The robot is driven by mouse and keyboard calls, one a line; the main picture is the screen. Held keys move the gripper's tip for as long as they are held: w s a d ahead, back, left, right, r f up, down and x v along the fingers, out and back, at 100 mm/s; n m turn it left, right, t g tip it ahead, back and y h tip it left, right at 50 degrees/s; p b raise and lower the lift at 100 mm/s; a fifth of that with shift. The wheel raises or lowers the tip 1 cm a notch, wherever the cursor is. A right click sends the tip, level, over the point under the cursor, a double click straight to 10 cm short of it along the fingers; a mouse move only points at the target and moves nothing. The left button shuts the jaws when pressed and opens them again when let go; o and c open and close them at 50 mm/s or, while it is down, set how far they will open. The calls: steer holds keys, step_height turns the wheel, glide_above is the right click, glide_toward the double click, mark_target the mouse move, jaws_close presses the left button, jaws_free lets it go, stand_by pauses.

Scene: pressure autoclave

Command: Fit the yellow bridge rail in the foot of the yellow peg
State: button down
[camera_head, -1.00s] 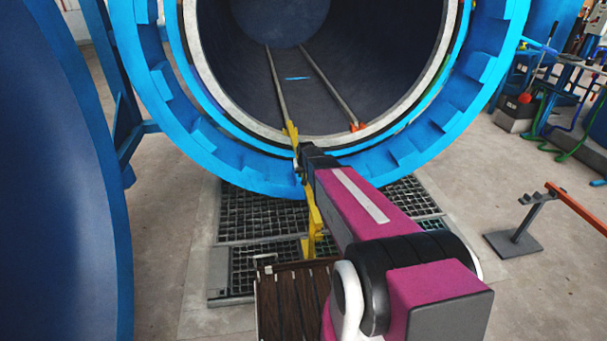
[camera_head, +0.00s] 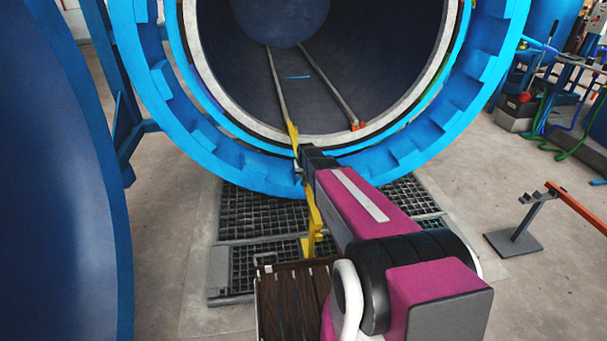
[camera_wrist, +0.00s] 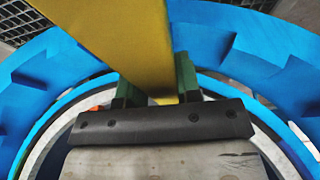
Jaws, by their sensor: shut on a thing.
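The yellow bridge rail (camera_head: 314,209) is a long bar, seen from the autoclave's mouth down over the floor grating in the head view. It also fills the upper middle of the wrist view (camera_wrist: 120,35). My gripper (camera_wrist: 158,88) is shut on the rail, with a green finger at each side of it. In the head view my gripper (camera_head: 302,164) is at the autoclave's lower rim and partly hidden by my arm. A yellow piece (camera_head: 306,246), seemingly the peg, is at the rail's near end beside the slatted platform. I cannot tell whether the rail touches its foot.
The blue autoclave ring (camera_head: 230,165) surrounds the open chamber, which has two inner rails (camera_head: 337,95). An orange piece (camera_head: 358,125) is at the right rail's end. The dark slatted platform (camera_head: 285,300) is in front. The blue door (camera_head: 60,190) fills the left; a stand (camera_head: 517,238) is at right.

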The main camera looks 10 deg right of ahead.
steer(key=shift+f, duration=0.8)
stand_by(0.5)
steer(key=shift+r, duration=0.2)
steer(key=shift+r, duration=1.25)
steer(key=shift+f, duration=2.45)
stand_by(2.6)
